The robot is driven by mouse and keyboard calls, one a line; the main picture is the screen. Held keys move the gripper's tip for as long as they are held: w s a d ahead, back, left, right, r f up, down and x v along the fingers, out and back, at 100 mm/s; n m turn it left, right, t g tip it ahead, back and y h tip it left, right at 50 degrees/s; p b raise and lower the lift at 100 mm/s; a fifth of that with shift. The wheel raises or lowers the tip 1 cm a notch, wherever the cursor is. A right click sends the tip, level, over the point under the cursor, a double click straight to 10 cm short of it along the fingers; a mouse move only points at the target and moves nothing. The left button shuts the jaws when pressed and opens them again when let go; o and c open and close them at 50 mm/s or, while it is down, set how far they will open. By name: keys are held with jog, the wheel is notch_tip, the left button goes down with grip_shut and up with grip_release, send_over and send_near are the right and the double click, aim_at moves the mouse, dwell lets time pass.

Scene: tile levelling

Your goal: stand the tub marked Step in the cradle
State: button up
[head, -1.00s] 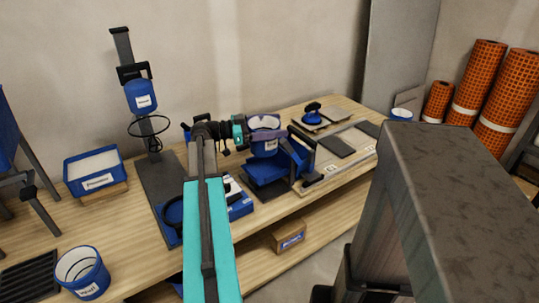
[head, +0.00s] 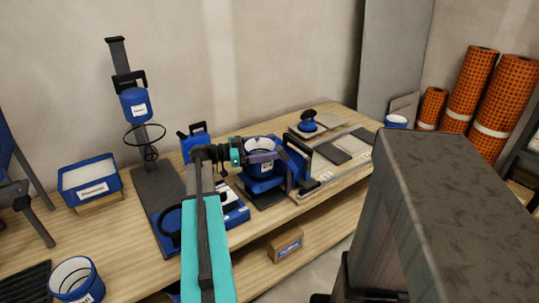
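The tub (head: 259,144), blue with a pale open top, is upright in my gripper (head: 262,157) in the middle of the bench.
A dispenser stand (head: 133,104), a labelled bin (head: 91,185) and another blue tub (head: 76,284) are on the left. A blue jug (head: 194,143) stands behind my arm. Tile boards (head: 335,155) lie right of the cradle. A box (head: 286,245) sits on the lower shelf.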

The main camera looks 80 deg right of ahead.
jog(key=shift+f, duration=1.45)
jog(key=shift+f, duration=0.15)
jog(key=o, duration=2.1)
jog(key=shift+w, duration=0.1)
jog(key=shift+v, duration=6)
jog(key=shift+a, duration=0.1)
